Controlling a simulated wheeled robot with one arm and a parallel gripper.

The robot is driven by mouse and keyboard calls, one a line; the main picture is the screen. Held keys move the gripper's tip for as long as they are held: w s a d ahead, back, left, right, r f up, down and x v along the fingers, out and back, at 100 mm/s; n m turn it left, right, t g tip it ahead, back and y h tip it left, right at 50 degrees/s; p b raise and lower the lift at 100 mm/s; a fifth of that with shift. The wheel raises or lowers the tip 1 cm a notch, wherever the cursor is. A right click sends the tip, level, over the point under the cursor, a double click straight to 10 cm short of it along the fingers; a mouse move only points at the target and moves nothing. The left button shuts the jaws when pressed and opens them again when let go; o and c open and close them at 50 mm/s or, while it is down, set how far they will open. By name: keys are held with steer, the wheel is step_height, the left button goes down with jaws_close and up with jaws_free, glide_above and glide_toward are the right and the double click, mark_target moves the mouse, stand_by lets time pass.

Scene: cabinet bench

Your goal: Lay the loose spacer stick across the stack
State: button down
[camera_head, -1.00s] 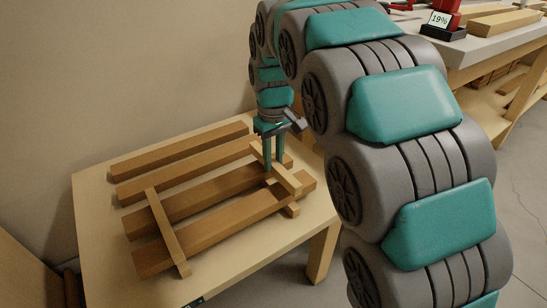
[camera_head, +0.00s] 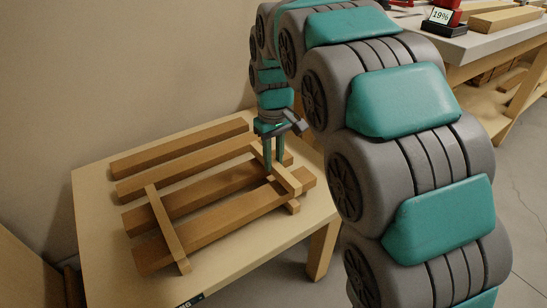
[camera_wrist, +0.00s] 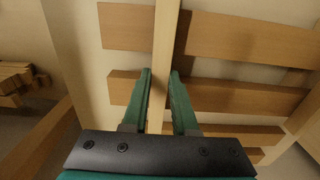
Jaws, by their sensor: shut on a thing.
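The loose spacer stick (camera_head: 289,181) is a pale, thin wooden bar at the right end of the stack. It lies crosswise over the boards; whether it touches them I cannot tell. My gripper (camera_head: 274,168) points down and is shut on this stick. In the wrist view the stick (camera_wrist: 166,35) runs up between my two fingers (camera_wrist: 160,76). The stack's brown boards (camera_head: 225,222) lie side by side with gaps. Another pale stick (camera_head: 167,228) lies across the boards near their left end. The end of a lower stick (camera_head: 293,207) shows under the front board.
The stack stands on a pale wooden table (camera_head: 100,235) against a wall. Bare tabletop shows at the left and front. A bench (camera_head: 490,48) at the upper right bears a red tool with a 19% display (camera_head: 441,17) and timber (camera_head: 505,19).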

steer(key=c, duration=0.6)
jaws_free()
steer(key=shift+c, duration=0.7)
steer(key=shift+r, duration=0.1)
step_height(320, 180, up, 10)
steer(key=p, duration=0.3)
steer(key=shift+p, duration=0.4)
